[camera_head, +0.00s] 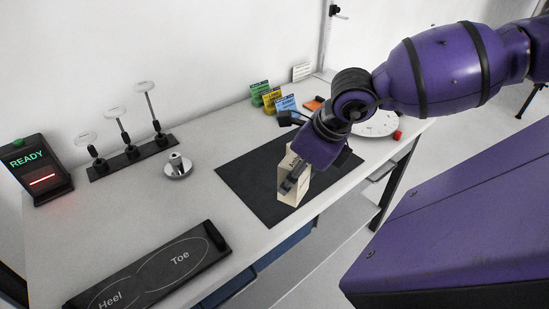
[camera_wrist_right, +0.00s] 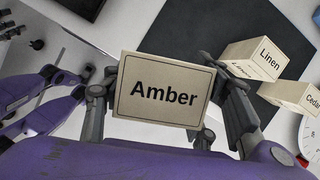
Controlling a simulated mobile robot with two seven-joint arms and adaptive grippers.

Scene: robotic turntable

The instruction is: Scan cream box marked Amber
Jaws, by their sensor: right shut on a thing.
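The cream box marked Amber (camera_wrist_right: 163,92) is between the fingers of my right gripper (camera_wrist_right: 168,100), its label facing the wrist camera. In the head view the right gripper (camera_head: 293,180) is shut on this box (camera_head: 291,189), held upright over the dark mat (camera_head: 250,184); I cannot tell whether it touches the mat. A black device reading READY (camera_head: 38,170), with a red light line, stands at the far left.
Cream boxes marked Linen (camera_wrist_right: 258,58) and Cedar (camera_wrist_right: 292,95) lie beyond the right gripper. A Heel/Toe plate (camera_head: 150,270), a metal knob (camera_head: 178,167) and a rack of discs (camera_head: 130,158) occupy the left table. A round white dial (camera_head: 376,124) and coloured cards (camera_head: 272,100) stand behind.

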